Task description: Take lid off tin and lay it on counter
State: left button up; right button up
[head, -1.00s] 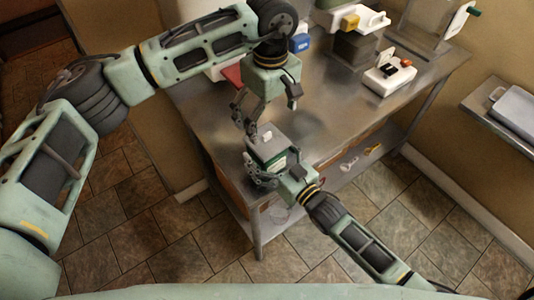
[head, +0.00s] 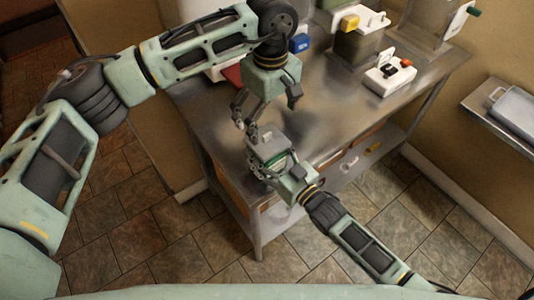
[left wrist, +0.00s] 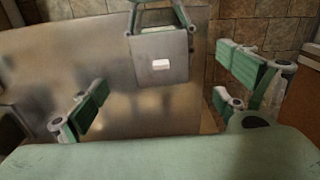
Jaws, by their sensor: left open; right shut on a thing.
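The tin shows a square grey lid (head: 266,150) with a small white knob on top. In the left wrist view the lid (left wrist: 176,46) is seen from above, lying flat on the tin, in the upper middle. My right gripper (head: 277,168) is shut on the tin's body from the near right side and holds it by the counter's front edge. The fingers hide most of the body. My left gripper (head: 268,117) is open and empty just above and behind the lid, apart from it. Its two fingers stand wide apart in the left wrist view (left wrist: 168,86).
The steel counter (head: 325,110) has bare room right of the grippers. A shelf with a metal tray (head: 513,112) is at far right.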

aim_at(270, 143)
pick_arm(q)
notch_tip(270, 143, up, 4)
notch_tip(270, 143, down, 12)
jog(key=shift+r, duration=0.1)
dwell(0.6)
jog(key=c, duration=1.4)
jog(key=shift+r, duration=0.1)
jog(key=shift+r, duration=1.05)
